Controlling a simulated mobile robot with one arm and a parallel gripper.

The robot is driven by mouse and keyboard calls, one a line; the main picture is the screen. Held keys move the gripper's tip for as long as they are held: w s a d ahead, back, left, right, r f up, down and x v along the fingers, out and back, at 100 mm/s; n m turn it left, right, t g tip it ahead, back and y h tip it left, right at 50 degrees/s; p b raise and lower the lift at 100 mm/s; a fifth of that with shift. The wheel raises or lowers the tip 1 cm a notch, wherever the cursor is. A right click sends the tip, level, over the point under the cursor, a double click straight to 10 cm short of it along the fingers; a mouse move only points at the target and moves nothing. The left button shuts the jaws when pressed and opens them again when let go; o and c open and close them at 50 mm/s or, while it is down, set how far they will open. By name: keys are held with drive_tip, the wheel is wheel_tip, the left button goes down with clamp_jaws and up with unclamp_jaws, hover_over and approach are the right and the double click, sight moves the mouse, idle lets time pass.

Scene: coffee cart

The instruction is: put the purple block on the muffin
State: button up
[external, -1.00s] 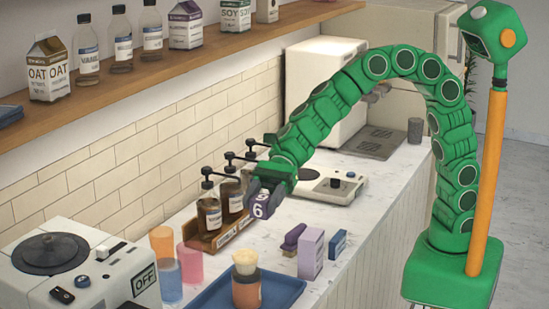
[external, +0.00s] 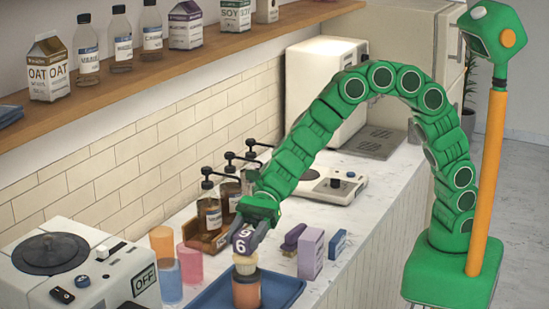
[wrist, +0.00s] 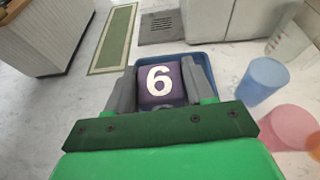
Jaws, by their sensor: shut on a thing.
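The purple block (external: 240,244), marked with white numbers, is held between the fingers of my gripper (external: 246,236). The muffin (external: 245,264) has a pale top and sits in a brown-orange cup with a dark band (external: 246,291) on the blue tray (external: 286,291). The block is directly over the muffin in the external view, its lower edge close to the muffin's top. I cannot tell whether they touch. In the wrist view the muffin is hidden.
Left of the tray stand orange, pink and blue cups (external: 167,280). To the right are a lilac box (external: 310,254), a dark purple item (external: 292,238) and a small blue box (external: 338,243). Pump bottles (external: 209,215) stand in a wooden rack behind. A machine (external: 75,270) is at far left.

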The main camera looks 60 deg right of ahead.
drive_tip(key=shift+f, duration=0.1)
drive_tip(key=o, duration=1.1)
drive_tip(key=shift+c, duration=0.2)
drive_tip(key=shift+d, duration=0.1)
drive_tip(key=v, duration=1.1)
drive_tip(key=shift+d+r, duration=0.25)
drive_tip(key=shift+d, duration=0.15)
